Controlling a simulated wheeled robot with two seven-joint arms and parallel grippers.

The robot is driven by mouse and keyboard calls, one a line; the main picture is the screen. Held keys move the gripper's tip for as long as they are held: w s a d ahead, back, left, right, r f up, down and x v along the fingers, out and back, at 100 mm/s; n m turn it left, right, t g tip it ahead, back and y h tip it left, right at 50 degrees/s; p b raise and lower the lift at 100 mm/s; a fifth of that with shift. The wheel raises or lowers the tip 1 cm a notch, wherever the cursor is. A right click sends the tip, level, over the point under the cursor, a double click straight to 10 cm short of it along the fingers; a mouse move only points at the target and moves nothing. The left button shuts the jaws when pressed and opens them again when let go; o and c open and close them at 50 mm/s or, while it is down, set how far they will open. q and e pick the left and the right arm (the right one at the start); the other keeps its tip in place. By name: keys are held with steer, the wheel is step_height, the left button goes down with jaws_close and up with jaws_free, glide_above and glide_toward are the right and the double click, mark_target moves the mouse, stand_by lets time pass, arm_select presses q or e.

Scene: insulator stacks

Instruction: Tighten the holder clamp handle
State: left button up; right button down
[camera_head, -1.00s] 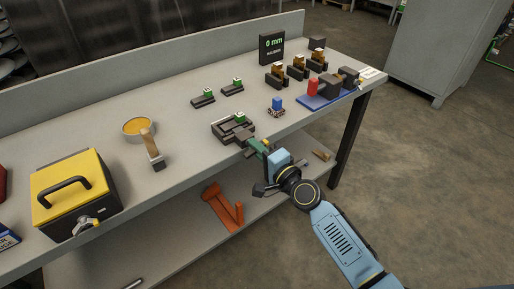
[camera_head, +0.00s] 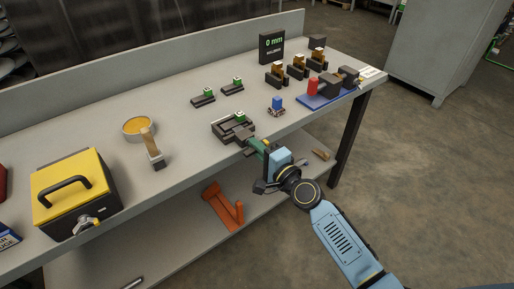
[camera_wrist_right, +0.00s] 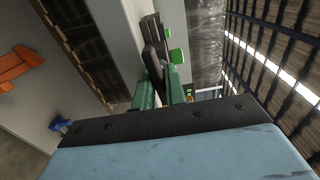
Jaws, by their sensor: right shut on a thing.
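The dark holder (camera_head: 219,133) sits near the front edge of the bench, with a small block with a green top (camera_head: 240,117) in it. My right gripper (camera_head: 248,141) is at the holder's front right side, its green fingers pointing at it. In the right wrist view, the green fingers (camera_wrist_right: 159,91) close around a dark bar, the clamp handle (camera_wrist_right: 153,62). The handle is mostly hidden by the fingers, so its exact angle is hard to tell. My left gripper is not in view.
A small blue-topped part (camera_head: 276,103) and a blue tray (camera_head: 310,103) are to the right. A display (camera_head: 271,48) reads 0 mm.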

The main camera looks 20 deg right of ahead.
stand_by(0.8)
steer(key=c, duration=1.5)
jaws_free()
